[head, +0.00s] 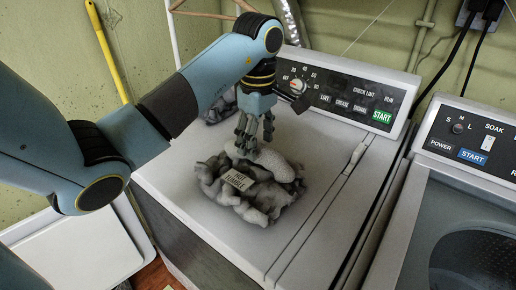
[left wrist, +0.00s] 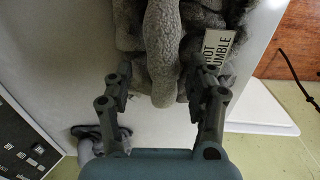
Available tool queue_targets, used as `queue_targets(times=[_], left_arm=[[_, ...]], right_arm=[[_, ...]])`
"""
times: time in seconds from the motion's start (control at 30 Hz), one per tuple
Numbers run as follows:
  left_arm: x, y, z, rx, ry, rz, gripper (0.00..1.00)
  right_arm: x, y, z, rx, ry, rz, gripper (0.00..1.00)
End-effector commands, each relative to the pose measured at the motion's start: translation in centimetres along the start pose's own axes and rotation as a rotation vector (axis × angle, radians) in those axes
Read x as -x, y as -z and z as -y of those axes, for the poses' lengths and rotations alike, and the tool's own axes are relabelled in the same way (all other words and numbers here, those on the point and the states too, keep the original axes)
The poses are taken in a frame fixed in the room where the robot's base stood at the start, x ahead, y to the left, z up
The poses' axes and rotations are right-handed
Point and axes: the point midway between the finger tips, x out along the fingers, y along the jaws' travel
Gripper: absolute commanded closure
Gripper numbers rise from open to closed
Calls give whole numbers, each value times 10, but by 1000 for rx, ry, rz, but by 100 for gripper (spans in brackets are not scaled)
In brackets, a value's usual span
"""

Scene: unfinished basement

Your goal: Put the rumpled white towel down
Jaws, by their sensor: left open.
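The rumpled white towel (head: 268,163), looking pale grey and fuzzy, lies bunched on top of a darker grey heap (head: 262,205) on the left machine's lid. My left gripper (head: 254,140) points down just over the towel's back left part. In the left wrist view, its open fingers (left wrist: 161,88) stand on either side of a pale fold of the towel (left wrist: 162,45). A gap shows between fold and fingers; whether any cloth touches them is unclear. My right gripper is out of view.
The white machine lid (head: 190,180) is clear around the heap. A control panel (head: 335,92) with a dial and START button rises behind. Another grey bundle (head: 218,108) lies at the back left. A second machine (head: 470,240) stands at right, a yellow pole (head: 108,50) at left.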

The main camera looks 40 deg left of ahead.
Motion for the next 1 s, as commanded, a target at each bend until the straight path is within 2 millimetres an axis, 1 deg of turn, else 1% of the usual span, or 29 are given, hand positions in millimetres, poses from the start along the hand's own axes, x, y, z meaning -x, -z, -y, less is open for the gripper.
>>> queue_targets(times=[0.03, 0.1, 0.2, 0.3, 0.4, 0.5, 0.6, 1.0], left_arm=[[14, 0, -2, -1, -5, 0, 43], [34, 0, -1, 0, -4, 0, 43], [55, 0, 0, 1, -1, 1, 43], [72, 0, 0, 1, -1, 1, 43], [84, 0, 0, 1, -1, 1, 43], [92, 0, 0, 1, -1, 2, 43], [96, 0, 0, 1, -1, 2, 43], [96, 0, 0, 1, -1, 2, 43]], right_arm=[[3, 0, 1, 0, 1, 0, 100], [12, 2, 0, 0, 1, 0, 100], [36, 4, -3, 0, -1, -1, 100], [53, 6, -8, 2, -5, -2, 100], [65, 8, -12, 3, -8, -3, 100], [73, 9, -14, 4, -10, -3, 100], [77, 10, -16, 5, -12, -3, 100], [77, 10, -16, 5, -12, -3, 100]])
